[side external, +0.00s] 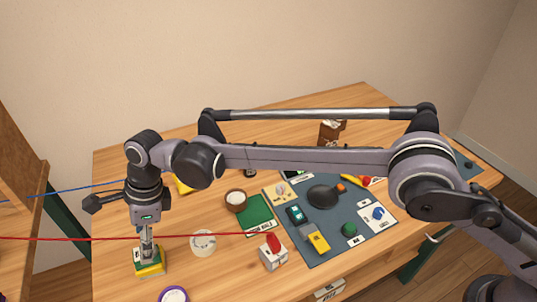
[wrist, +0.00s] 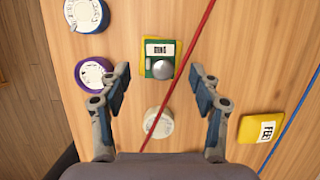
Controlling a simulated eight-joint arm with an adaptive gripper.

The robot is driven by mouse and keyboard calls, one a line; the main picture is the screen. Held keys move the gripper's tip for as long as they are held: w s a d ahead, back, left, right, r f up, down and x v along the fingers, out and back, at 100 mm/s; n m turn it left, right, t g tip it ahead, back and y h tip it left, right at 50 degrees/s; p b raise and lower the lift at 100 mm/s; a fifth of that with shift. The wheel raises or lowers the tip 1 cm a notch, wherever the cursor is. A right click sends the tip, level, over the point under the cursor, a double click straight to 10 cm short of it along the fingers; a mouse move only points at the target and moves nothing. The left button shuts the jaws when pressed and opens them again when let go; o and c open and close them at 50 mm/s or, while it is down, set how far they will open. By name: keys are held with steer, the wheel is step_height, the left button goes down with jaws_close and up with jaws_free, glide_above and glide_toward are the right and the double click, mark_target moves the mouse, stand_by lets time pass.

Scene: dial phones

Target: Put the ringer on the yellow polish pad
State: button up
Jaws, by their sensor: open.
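A silver dome that looks like the ringer (wrist: 162,69) sits on a yellow and green pad (wrist: 147,48) with a white label. This pad also shows below my gripper in the side view (side external: 153,268). My gripper (wrist: 160,76) is open, with its two fingers spread on either side of the dome in the wrist view. I see nothing held between them. In the side view my gripper (side external: 147,247) points down over the pad and hides most of the dome. A second yellow pad (wrist: 258,128) with a label lies at the right in the wrist view.
A white disc (side external: 203,243), a purple-rimmed dial (side external: 173,295) and a blue-rimmed dial (wrist: 87,15) lie nearby. A red cord (side external: 60,239) and a blue cord (side external: 55,193) cross the view. A grey mat (side external: 285,238) with several parts lies farther right, past a white box (side external: 273,258).

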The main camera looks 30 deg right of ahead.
steer(key=v, duration=0.9)
steer(key=w+d+r+n+t, duration=0.1)
steer(key=d+r+n, duration=0.2)
steer(key=d, duration=0.7)
steer(key=d+r+n+t, duration=0.2)
steer(key=d+r, duration=0.2)
steer(key=d, duration=0.5)
steer(key=w+d+r+n+t, duration=0.1)
steer(key=d+r+n, duration=0.2)
steer(key=d, duration=0.7)
steer(key=s+d+f+n+t+h, duration=0.1)
steer(key=s+d+f+n, duration=0.3)
steer(key=s+d, duration=0.4)
steer(key=s+d+f+n+t+h, duration=0.2)
steer(key=s+d+f+n, duration=0.2)
steer(key=d, duration=1.1)
steer(key=s+n, duration=0.2)
steer(key=s, duration=0.2)
steer(key=shift+s+f, duration=0.2)
steer(key=shift+s, duration=0.2)
